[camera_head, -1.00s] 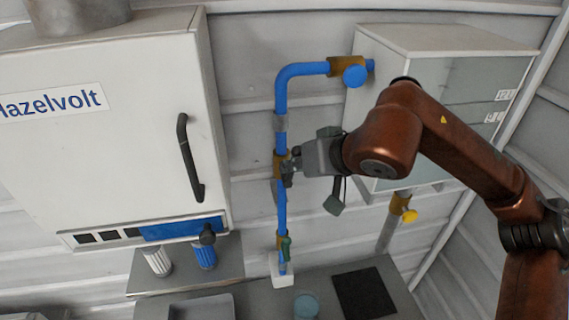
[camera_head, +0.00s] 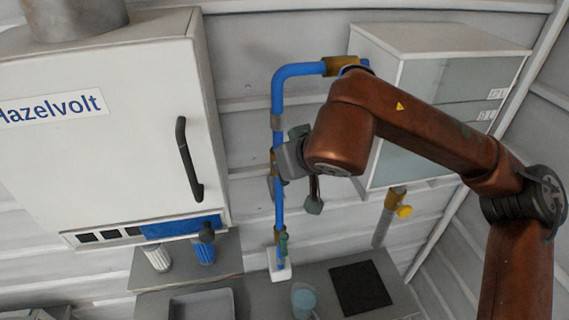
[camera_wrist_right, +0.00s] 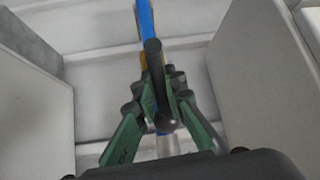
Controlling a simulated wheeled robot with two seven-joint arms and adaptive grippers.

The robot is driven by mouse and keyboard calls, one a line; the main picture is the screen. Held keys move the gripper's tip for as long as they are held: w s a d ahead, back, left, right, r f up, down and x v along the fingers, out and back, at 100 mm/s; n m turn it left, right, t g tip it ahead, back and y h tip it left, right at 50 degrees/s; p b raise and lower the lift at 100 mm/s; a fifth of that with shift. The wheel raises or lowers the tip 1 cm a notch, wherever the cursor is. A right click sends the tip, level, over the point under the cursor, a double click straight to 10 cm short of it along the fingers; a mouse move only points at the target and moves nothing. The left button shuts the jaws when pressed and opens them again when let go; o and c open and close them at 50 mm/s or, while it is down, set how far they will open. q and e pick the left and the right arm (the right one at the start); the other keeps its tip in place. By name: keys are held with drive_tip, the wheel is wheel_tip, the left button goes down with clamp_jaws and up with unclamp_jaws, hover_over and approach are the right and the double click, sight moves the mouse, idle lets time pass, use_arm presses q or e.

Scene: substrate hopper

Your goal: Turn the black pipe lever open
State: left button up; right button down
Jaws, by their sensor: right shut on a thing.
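The black pipe lever (camera_wrist_right: 154,75) stands out from the blue pipe in the right wrist view, with its rounded end near the camera. My right gripper (camera_wrist_right: 163,95) has its green fingers on both sides of the lever and is shut on it. In the head view the blue pipe (camera_head: 278,105) runs down the wall, and my right gripper (camera_head: 281,163) is against its middle, at a brass fitting. My own wrist and gripper hide most of the lever there. My left gripper is in neither view.
A white Hazelvolt cabinet (camera_head: 105,130) with a black handle stands left of the pipe. A white glass-front cabinet (camera_head: 440,75) hangs to the right, behind my arm. Below are a grey counter (camera_head: 235,282), a blue cup (camera_head: 304,298) and a black mat (camera_head: 360,289).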

drive_tip(key=c, duration=2)
unclamp_jaws()
drive_tip(key=shift+f, duration=0.1)
drive_tip(key=v, duration=1.2)
